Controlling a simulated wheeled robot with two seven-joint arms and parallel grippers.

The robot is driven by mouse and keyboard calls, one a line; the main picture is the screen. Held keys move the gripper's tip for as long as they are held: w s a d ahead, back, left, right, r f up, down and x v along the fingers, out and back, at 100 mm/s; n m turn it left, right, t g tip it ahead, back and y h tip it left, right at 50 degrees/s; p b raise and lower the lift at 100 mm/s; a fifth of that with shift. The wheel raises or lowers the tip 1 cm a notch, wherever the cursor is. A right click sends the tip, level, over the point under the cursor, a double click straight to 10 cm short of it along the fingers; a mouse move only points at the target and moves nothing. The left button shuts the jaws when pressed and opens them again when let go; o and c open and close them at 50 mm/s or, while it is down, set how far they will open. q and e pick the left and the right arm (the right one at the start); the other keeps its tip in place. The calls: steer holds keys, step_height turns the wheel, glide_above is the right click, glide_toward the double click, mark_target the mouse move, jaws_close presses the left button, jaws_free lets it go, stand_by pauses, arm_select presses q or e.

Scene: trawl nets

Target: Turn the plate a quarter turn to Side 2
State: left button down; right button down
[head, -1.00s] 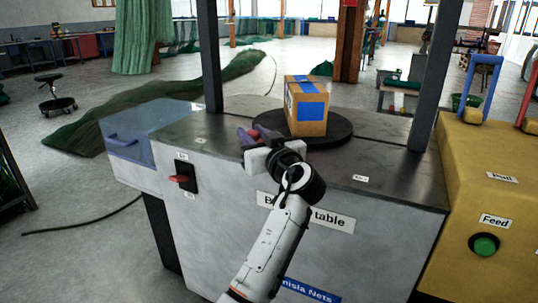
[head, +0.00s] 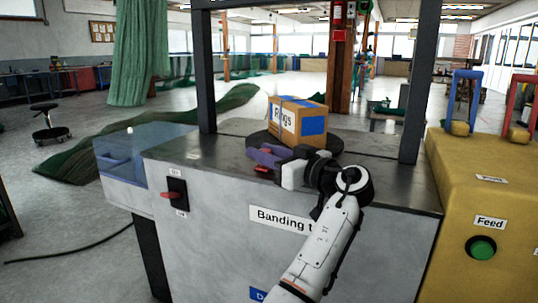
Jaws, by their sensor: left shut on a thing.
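The dark round plate (head: 332,144) lies on the steel top of the banding table (head: 228,152). A cardboard box (head: 311,124) stands on the plate, with a white "Rings" label on its left face and blue patches on its right face and top. My left gripper (head: 268,156) is at the front left edge of the plate, its jaws purple with red beside them. It is shut on what looks like the plate's handle, mostly hidden by the jaws. My wrist hides part of the plate's front. My right gripper is not in view.
Two dark posts (head: 416,90) rise from the table at left and right. A clear blue guard (head: 125,160) and a red-handled switch (head: 176,195) are at left. A yellow machine (head: 460,190) with a green button stands at right.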

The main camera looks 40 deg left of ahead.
arm_select(q)
steer(key=shift+r, duration=0.1)
steer(key=c, duration=1.4)
jaws_free()
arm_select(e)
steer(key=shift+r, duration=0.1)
arm_select(q)
steer(key=shift+d, duration=0.3)
steer(key=d, duration=0.3)
steer(key=s+d+p, duration=0.1)
steer(key=d, duration=0.5)
steer(key=shift+s+d+p, duration=0.3)
steer(key=shift+s, duration=0.1)
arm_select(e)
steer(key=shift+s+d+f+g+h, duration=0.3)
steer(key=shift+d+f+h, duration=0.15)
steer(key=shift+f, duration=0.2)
